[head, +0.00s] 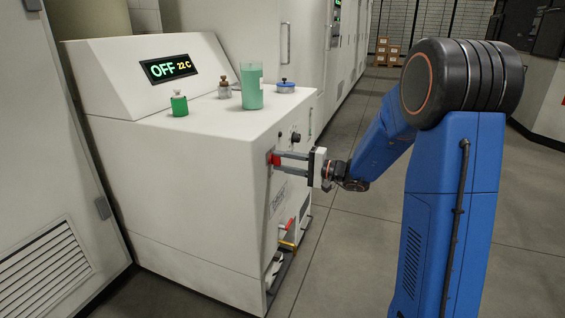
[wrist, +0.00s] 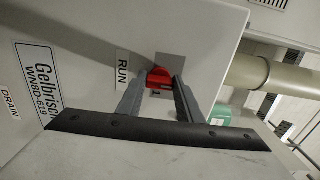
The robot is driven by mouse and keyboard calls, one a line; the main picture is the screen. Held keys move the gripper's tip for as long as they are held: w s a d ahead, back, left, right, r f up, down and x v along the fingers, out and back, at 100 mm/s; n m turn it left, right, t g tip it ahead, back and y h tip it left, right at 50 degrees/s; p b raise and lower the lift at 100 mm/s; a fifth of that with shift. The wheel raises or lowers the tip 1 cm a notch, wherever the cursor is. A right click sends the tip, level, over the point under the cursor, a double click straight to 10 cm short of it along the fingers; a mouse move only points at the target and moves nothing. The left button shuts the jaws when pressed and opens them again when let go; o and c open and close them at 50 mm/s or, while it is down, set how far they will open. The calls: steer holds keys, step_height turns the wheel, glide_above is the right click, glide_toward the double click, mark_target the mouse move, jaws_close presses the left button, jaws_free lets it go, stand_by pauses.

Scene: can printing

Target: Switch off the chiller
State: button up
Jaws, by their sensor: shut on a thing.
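The chiller (head: 190,165) is a white cabinet with a sloped top panel. Its display (head: 170,68) reads "OFF" and "22 C" in green. A red switch (wrist: 160,77) sits on the chiller's side face beside a "RUN" label (wrist: 122,68); it also shows in the head view (head: 274,158). My gripper (head: 277,159) reaches the side face from the right, its two grey fingers on either side of the red switch. In the wrist view the fingers (wrist: 158,84) are shut on the switch. The fingers partly hide the switch in the head view.
On the chiller's top stand a green bottle (head: 179,104), a small brown bottle (head: 224,89), a green beaker (head: 251,86) and a blue-lidded dish (head: 286,87). A black knob (head: 295,137) and a lower red-handled valve (head: 287,224) are on the side face. Open floor (head: 365,240) lies right.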

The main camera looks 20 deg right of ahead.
steer(key=shift+f, duration=0.1)
steer(key=o, duration=1.1)
steer(key=v, duration=1.7)
steer(key=shift+s+d, duration=0.15)
steer(key=shift+d, duration=0.05)
